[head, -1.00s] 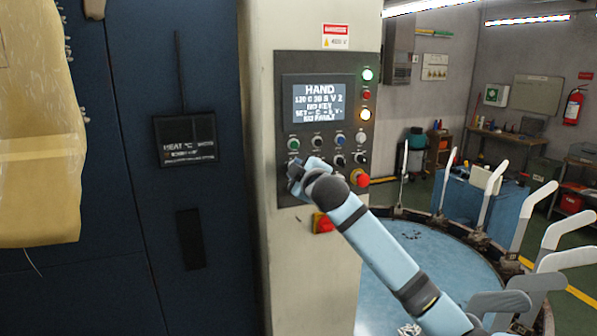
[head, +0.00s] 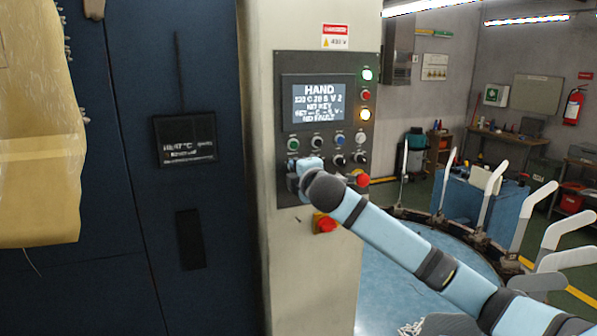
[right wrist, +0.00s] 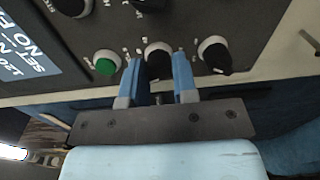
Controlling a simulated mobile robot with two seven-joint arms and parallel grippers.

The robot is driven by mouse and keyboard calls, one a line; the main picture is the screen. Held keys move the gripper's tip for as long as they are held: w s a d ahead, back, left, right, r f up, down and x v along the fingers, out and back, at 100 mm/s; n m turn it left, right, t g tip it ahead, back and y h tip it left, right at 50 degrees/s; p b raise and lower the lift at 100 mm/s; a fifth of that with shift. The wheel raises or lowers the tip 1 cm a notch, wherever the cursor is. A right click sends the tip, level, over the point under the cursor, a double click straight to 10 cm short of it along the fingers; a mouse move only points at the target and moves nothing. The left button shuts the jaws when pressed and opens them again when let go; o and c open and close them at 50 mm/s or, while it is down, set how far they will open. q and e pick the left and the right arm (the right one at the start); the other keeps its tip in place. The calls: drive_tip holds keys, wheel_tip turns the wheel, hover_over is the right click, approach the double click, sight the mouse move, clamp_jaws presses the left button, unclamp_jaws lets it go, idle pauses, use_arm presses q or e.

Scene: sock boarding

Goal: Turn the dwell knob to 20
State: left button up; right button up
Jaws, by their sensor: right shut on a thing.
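A black knob with a pale collar (right wrist: 157,54) sits between the two blue fingers of my right gripper (right wrist: 158,78) in the right wrist view. The gripper is shut on it. Its printed label is too small to read, so I cannot confirm it is the dwell knob. In the head view my right gripper (head: 296,178) is at the lower left of the dark control panel (head: 283,105) and hides this knob. The panel's screen (head: 319,101) reads HAND at the top; its smaller lines are blurred. My left gripper is not in view.
Beside the gripped knob are a green button (right wrist: 107,63) and another black knob (right wrist: 213,55). A red emergency button (head: 326,225) sits below the panel. A round blue table (head: 400,285) with upright pale boards stands to the right. A yellowish sheet (head: 40,130) hangs at left.

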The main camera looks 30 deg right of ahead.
drive_tip(key=shift+r, duration=0.2)
drive_tip(key=o, duration=0.9)
drive_tip(key=shift+f, duration=0.1)
drive_tip(key=b+v, duration=0.4)
drive_tip(key=v, duration=0.9)
drive_tip(key=shift+s, duration=0.45)
